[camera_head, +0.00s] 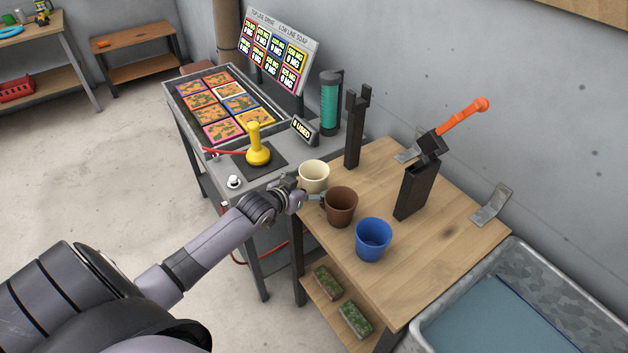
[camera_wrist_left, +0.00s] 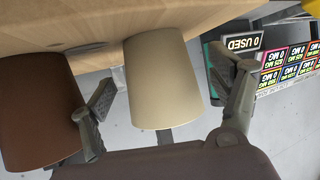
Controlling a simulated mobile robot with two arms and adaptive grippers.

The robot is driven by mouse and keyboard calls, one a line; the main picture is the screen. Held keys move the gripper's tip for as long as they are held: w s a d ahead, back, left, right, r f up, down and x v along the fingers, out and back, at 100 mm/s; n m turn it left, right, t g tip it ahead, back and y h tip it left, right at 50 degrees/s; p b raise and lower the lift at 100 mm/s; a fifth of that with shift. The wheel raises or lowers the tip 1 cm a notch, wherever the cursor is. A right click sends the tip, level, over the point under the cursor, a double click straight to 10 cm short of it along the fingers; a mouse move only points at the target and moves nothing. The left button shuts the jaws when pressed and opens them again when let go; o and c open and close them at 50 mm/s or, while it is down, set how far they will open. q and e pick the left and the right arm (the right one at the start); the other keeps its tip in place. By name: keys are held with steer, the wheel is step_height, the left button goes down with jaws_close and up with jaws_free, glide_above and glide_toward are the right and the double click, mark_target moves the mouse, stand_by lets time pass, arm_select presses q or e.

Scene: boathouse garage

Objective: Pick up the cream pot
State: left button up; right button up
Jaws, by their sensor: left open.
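The cream pot (camera_head: 314,177) stands upright near the left edge of the wooden table (camera_head: 455,228). My left gripper (camera_head: 305,192) is at its near side, open, with one finger on either side of it. In the left wrist view, the cream pot (camera_wrist_left: 163,80) sits between the two spread fingers of the gripper (camera_wrist_left: 165,85). I cannot tell whether either finger touches it. The left finger in that view lies between the cream pot and the brown pot (camera_wrist_left: 38,110). My right gripper is not in view.
The brown pot (camera_head: 341,208) stands close beside the cream pot, with a blue pot (camera_head: 373,240) beyond it. Dark upright holders (camera_head: 416,190) stand behind, one with an orange-handled tool (camera_head: 462,114). A yellow joystick (camera_head: 257,146) is on the adjoining console. A metal tub (camera_head: 520,300) is at right.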

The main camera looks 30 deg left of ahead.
arm_select(q)
steer(key=shift+x, duration=1.6)
steer(key=shift+s+d, duration=0.1)
steer(key=shift+c, duration=0.4)
steer(key=c, duration=1.2)
steer(key=shift+c, duration=0.3)
steer(key=shift+r, duration=0.15)
